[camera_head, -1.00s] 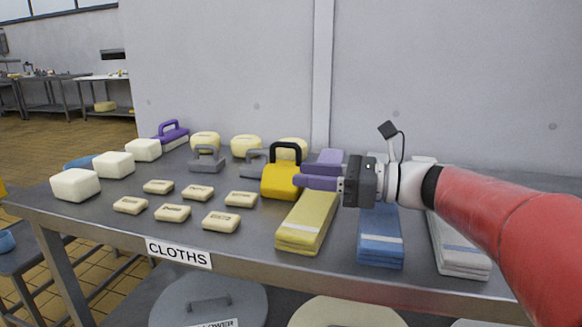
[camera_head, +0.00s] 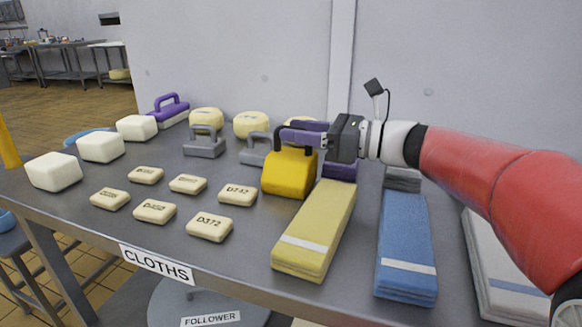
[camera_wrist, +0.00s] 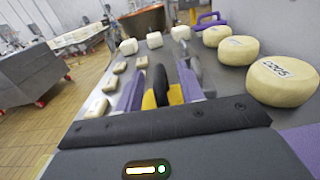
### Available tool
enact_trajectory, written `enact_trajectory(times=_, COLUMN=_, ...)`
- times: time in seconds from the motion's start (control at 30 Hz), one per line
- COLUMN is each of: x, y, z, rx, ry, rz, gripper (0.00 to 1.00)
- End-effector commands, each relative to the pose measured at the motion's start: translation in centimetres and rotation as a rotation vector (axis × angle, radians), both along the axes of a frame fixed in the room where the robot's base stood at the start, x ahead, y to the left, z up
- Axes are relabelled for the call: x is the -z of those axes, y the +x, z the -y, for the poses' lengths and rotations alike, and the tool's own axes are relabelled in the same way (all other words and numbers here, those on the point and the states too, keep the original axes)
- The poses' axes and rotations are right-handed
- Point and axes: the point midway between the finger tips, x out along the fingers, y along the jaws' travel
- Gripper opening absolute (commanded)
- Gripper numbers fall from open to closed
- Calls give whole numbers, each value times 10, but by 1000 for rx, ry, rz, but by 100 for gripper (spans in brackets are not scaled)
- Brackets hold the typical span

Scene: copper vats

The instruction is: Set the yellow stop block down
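The yellow stop block (camera_head: 289,174) has a black handle on top, partly hidden by my fingers in the head view. It appears to stand on the steel table just behind the yellow cloths. My gripper (camera_head: 300,132) reaches in from the right at handle height, its purple fingers pointing left. In the wrist view the black handle (camera_wrist: 160,84) lies between the two finger pads, with yellow showing on both sides of it. The fingers look apart, open around the handle. The block's underside is hidden in the wrist view.
Yellow cloths (camera_head: 315,230), blue cloths (camera_head: 405,240) and white cloths (camera_head: 505,265) lie at the front right. Labelled cream blocks (camera_head: 209,227), white blocks (camera_head: 53,171) and grey handled blocks (camera_head: 204,143) stand left. Round cheeses (camera_head: 251,124) line the back. Bare table shows at front left.

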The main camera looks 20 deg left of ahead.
Motion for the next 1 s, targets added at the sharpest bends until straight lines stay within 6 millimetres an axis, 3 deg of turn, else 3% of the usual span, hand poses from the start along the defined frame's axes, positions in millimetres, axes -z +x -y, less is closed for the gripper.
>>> enact_trajectory(times=0.13, x=0, y=1, z=-15, rx=-1, ry=0, rz=1, gripper=38)
enact_trajectory(times=0.37, x=0, y=1, z=-17, rx=1, ry=0, rz=1, gripper=38)
enact_trajectory(times=0.67, x=0, y=1, z=-16, rx=0, ry=-1, rz=1, gripper=1)
enact_trajectory(times=1.0, x=0, y=1, z=-16, rx=0, ry=-1, rz=1, gripper=0)
